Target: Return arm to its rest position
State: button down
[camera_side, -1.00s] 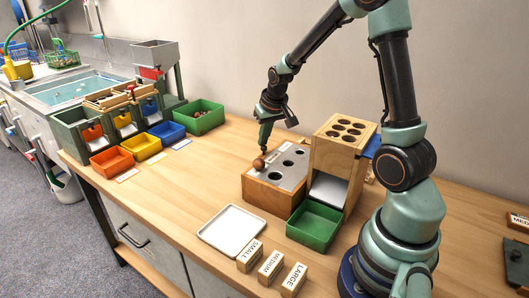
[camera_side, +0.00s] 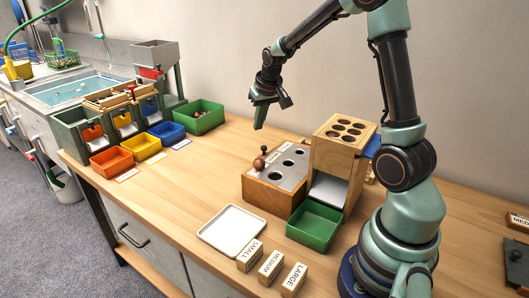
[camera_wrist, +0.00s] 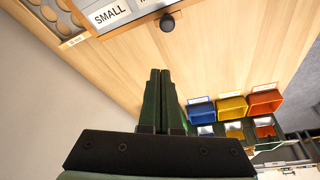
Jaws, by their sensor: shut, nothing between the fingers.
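My gripper (camera_side: 261,123) hangs in the air above and behind the wooden gauge box in the side view, its fingers together and empty. In the wrist view the two dark green fingers of my gripper (camera_wrist: 160,72) lie side by side, touching. A brown chestnut (camera_side: 258,164) sits at the left end of the grey-topped gauge box (camera_side: 268,195), with a small dark knob or piece next to it. My fingers are apart from both.
A wooden block with holes (camera_side: 338,140) stands right of the gauge box, with a green bin (camera_side: 314,232) in front. A white tray (camera_side: 232,217) and labelled blocks lie at the front edge. Orange (camera_side: 112,161), yellow and blue bins stand left. The table's middle is clear.

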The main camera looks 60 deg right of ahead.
jog(key=s+a+r+n+t, duration=0.1)
jog(key=s+a+r, duration=0.3)
jog(key=a+r, duration=0.15)
jog(key=s+a+r+n, duration=0.2)
jog(key=s+a+r, duration=0.2)
jog(key=a+r, duration=0.15)
jog(key=s+a+f+n+t+y, duration=0.1)
jog(key=s+a+n, duration=0.1)
jog(key=s+a, duration=0.5)
jog(key=shift+s+a+f+y, duration=0.15)
jog(key=shift+a+y, duration=0.15)
jog(key=shift+a, duration=0.5)
